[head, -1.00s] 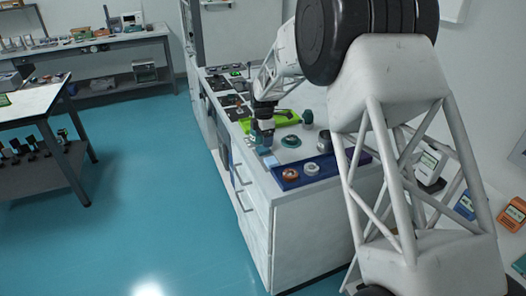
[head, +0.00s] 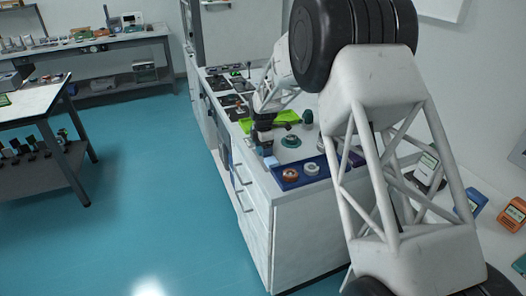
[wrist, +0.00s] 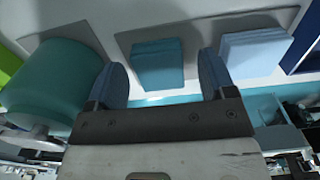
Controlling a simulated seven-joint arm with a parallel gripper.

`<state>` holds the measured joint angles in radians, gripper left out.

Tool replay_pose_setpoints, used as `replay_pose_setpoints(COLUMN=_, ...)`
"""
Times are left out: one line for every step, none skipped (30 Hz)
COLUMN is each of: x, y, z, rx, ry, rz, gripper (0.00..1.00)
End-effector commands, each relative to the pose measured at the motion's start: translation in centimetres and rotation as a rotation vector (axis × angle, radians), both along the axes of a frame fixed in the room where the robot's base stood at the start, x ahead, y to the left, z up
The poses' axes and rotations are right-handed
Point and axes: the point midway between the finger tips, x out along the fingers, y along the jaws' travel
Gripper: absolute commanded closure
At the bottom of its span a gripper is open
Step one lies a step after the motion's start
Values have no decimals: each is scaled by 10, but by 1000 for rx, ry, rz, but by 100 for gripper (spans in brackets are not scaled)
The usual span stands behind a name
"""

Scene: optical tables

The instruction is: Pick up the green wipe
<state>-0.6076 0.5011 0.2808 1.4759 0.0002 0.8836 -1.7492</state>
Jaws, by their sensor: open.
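The green wipe, a folded teal-green stack (wrist: 157,65), lies on a grey pad in the wrist view. It shows between and beyond the two blue fingertips of my gripper (wrist: 162,78). My gripper is open, with nothing visibly held between its fingers. I cannot tell whether the fingers touch the stack. In the head view my gripper (head: 264,147) hangs low over the left front part of the white bench, and the green stack cannot be made out there.
A pale blue folded stack (wrist: 253,54) lies right of the green one. A large teal cylinder (wrist: 55,80) stands close at left. In the head view, a blue tray (head: 322,177) with orange and white rings, a teal round piece (head: 291,142) and a bright green mat (head: 286,118) lie nearby.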

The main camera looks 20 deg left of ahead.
Motion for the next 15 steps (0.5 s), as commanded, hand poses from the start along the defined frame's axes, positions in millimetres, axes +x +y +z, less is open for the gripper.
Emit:
replay_pose_setpoints(x=0, y=0, z=0, rx=0, ry=0, rz=0, gripper=23)
replay_pose_setpoints(x=0, y=0, z=0, rx=0, ry=0, rz=0, gripper=23)
replay_pose_setpoints(x=0, y=0, z=0, rx=0, ry=0, rz=0, gripper=23)
replay_pose_setpoints(x=0, y=0, z=0, rx=0, ry=0, rz=0, gripper=23)
replay_pose_setpoints(x=0, y=0, z=0, rx=0, ry=0, rz=0, gripper=23)
replay_pose_setpoints(x=0, y=0, z=0, rx=0, ry=0, rz=0, gripper=23)
replay_pose_setpoints(x=0, y=0, z=0, rx=0, ry=0, rz=0, gripper=23)
replay_pose_setpoints(x=0, y=0, z=0, rx=0, ry=0, rz=0, gripper=23)
replay_pose_setpoints(x=0, y=0, z=0, rx=0, ry=0, rz=0, gripper=23)
replay_pose_setpoints(x=0, y=0, z=0, rx=0, ry=0, rz=0, gripper=25)
replay_pose_setpoints(x=0, y=0, z=0, rx=0, ry=0, rz=0, gripper=30)
replay_pose_setpoints(x=0, y=0, z=0, rx=0, ry=0, rz=0, gripper=36)
replay_pose_setpoints(x=0, y=0, z=0, rx=0, ry=0, rz=0, gripper=40)
replay_pose_setpoints(x=0, y=0, z=0, rx=0, ry=0, rz=0, gripper=45)
replay_pose_setpoints(x=0, y=0, z=0, rx=0, ry=0, rz=0, gripper=51)
